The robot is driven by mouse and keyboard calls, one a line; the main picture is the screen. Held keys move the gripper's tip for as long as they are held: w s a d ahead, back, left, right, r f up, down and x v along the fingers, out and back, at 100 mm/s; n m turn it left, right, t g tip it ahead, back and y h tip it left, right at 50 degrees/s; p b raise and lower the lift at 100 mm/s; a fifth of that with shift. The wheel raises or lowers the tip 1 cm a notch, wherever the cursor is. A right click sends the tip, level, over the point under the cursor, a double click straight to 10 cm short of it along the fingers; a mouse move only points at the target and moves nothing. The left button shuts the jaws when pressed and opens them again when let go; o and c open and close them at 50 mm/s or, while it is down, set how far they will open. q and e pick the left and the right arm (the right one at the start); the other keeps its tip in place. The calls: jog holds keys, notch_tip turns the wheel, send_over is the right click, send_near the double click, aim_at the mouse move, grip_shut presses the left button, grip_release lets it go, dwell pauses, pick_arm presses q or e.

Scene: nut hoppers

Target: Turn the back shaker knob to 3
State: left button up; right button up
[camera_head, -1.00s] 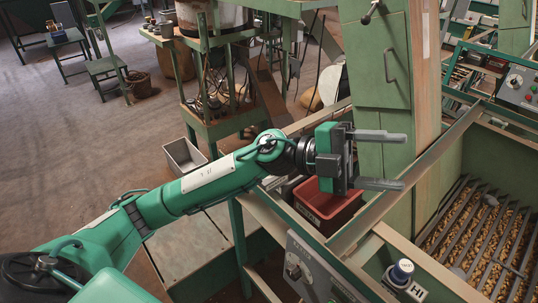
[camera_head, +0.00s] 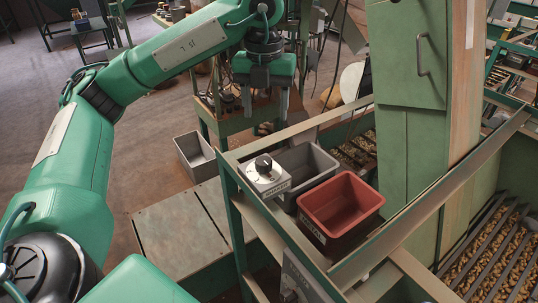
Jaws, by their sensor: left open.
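A black knob (camera_head: 263,162) stands on a pale dial box (camera_head: 268,180) on the frame's left rail in the head view. The box has a small label on its front, too small to read for sure; I take it as the back shaker knob. Its pointer setting is too small to tell. My left gripper (camera_head: 266,110) is open and empty, fingers pointing down, above and apart from the knob in the picture. My right gripper is not in view.
A grey bin (camera_head: 303,157) and a red bin (camera_head: 342,205) sit right of the dial box. A green cabinet (camera_head: 408,60) stands behind. A slatted hopper of nuts (camera_head: 490,245) is at right. A front control panel (camera_head: 300,280) shows low down. A metal box (camera_head: 196,160) stands left.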

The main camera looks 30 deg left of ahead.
pick_arm(q)
send_over(264, 160)
notch_tip(264, 160, down, 6)
notch_tip(264, 160, down, 5)
jog(key=shift+f, duration=1.25)
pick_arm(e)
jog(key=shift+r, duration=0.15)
pick_arm(q)
jog(key=c, duration=1)
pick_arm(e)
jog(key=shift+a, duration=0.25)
